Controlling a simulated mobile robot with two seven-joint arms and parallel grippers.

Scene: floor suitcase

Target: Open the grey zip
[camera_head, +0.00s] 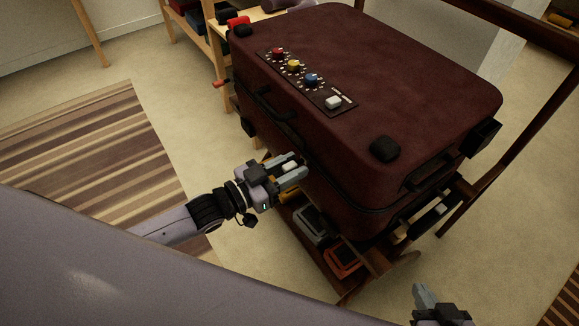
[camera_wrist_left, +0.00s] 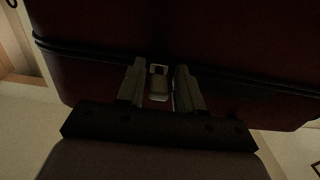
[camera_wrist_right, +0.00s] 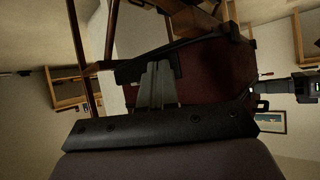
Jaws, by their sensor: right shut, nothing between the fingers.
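The dark red suitcase (camera_head: 400,80) lies flat on a wooden stand, with a black zip seam around its side. The grey zip (camera_wrist_left: 159,84) is a small pale pull tab with a frame-like end, hanging at this seam in the left wrist view. In the head view it shows as a pale piece (camera_head: 290,166) at the suitcase's near side. My left gripper (camera_wrist_left: 160,68) is open, with one finger on each side of the tab and visible gaps. My right gripper (camera_head: 426,294) is shut and empty, low at the bottom right, apart from the suitcase.
The suitcase's top has a panel (camera_head: 308,82) with red, yellow and blue knobs and a pale button. A red tab (camera_head: 221,83) sticks out at its far left side. Several items fill the stand's lower shelf (camera_head: 310,240). A striped rug (camera_head: 90,155) lies left.

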